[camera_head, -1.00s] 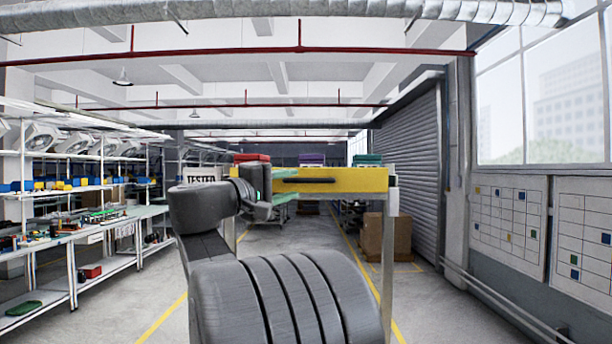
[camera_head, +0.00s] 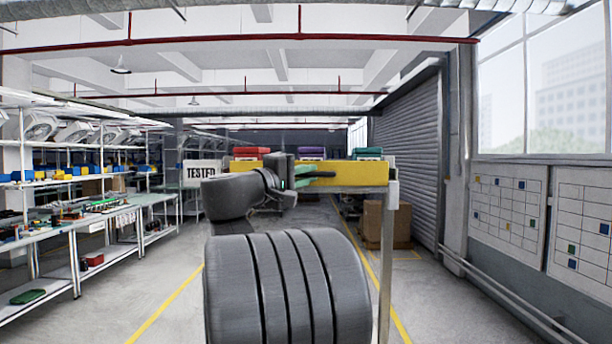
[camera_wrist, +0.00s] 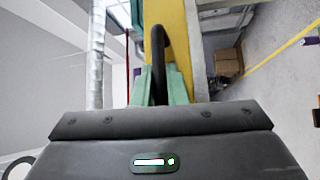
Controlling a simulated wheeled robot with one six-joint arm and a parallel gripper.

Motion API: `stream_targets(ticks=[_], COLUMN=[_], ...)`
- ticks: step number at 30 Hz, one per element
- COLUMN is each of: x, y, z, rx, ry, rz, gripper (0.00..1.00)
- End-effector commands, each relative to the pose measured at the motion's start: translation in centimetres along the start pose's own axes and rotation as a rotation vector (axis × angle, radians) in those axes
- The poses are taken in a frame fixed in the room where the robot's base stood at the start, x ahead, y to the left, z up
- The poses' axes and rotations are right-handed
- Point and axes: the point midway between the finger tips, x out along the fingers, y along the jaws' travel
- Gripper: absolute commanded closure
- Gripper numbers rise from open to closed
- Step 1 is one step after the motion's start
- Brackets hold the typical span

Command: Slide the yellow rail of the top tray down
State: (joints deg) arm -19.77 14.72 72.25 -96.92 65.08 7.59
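The yellow rail (camera_head: 362,174) runs level across the front of a metal-framed rack in the head view. It also shows in the wrist view (camera_wrist: 176,30). A black bow handle (camera_head: 326,174) sits on its face. My gripper (camera_head: 308,177) is at the rail, left of the handle's visible end. In the wrist view the handle (camera_wrist: 157,45) passes between the two green fingers of my gripper (camera_wrist: 159,85), which sit close on either side of it. My gripper appears shut on it. My arm hides the rail's lower left part.
Red (camera_head: 251,152), purple (camera_head: 311,152) and teal (camera_head: 367,152) bins show above the rail. A post (camera_head: 387,250) supports its right end. A TESTED sign (camera_head: 200,172) stands left. Cardboard boxes (camera_head: 384,222) are behind right; workbenches (camera_head: 95,232) line the left. Floor between is clear.

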Motion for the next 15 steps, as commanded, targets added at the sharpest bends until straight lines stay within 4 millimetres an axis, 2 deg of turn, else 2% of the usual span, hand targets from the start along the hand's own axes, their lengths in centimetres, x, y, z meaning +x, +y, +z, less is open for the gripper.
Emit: stream_targets(ticks=[8,15], x=[-0.1,-0.4], y=[-0.6,-3.0], z=[0.1,0.3], rx=[-0.001,-0.002], ry=[0.000,0.000], rz=[-0.001,-0.002], gripper=[1.00,1.00])
